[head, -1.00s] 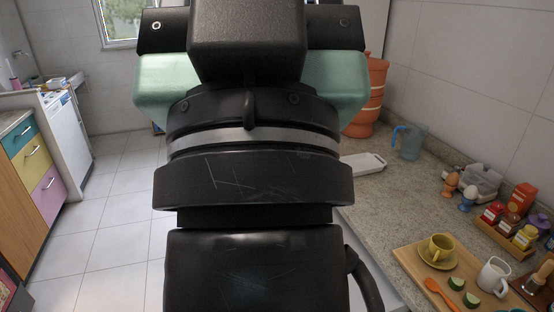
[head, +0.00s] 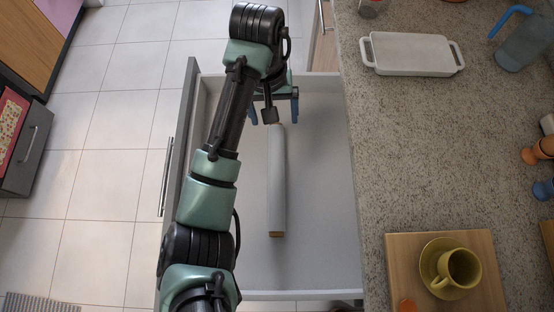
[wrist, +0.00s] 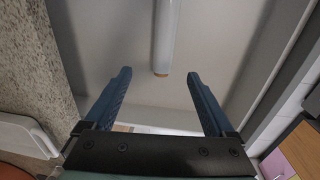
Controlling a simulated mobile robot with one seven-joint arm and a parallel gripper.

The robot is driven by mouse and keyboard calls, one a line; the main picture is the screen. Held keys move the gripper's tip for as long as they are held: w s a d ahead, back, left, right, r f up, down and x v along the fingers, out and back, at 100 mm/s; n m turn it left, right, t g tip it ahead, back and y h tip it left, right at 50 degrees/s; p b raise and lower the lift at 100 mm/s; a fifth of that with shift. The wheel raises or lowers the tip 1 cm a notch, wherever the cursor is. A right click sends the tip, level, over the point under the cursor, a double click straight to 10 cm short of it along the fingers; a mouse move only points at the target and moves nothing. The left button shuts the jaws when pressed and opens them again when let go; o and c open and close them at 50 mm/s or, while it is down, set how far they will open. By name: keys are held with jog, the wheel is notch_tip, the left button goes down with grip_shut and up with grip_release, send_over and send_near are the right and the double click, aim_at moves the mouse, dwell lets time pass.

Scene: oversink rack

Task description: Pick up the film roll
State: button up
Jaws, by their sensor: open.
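The film roll (head: 277,185) is a long, pale grey-white cylinder with a brown end. It lies lengthwise in the open white drawer (head: 319,230) in the head view. The roll also shows at the top of the wrist view (wrist: 165,35), its brown end toward my gripper. My gripper (head: 273,118) is over the far end of the drawer, above the roll's far end in the head view. In the wrist view its two blue fingers (wrist: 158,85) are spread wide with nothing between them. The roll appears apart from the fingers, beyond their tips.
The speckled counter (head: 400,150) runs along the drawer's right side. It holds a white tray (head: 411,54), a blue-handled jug (head: 522,45) and a wooden board (head: 400,262) with a yellow cup (head: 460,268) on its saucer. Tiled floor (head: 110,190) lies clear to the left.

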send_over(275, 146)
jog(key=f, duration=0.4)
jog(key=w+f, duration=0.1)
jog(key=f, duration=0.1)
jog(key=shift+f, duration=0.6)
jog(key=f, duration=0.2)
jog(key=s+f, duration=0.1)
jog(key=f, duration=0.1)
jog(key=shift+f+b, duration=0.15)
jog(key=shift+b, duration=0.15)
jog(key=shift+f, duration=0.4)
grip_shut()
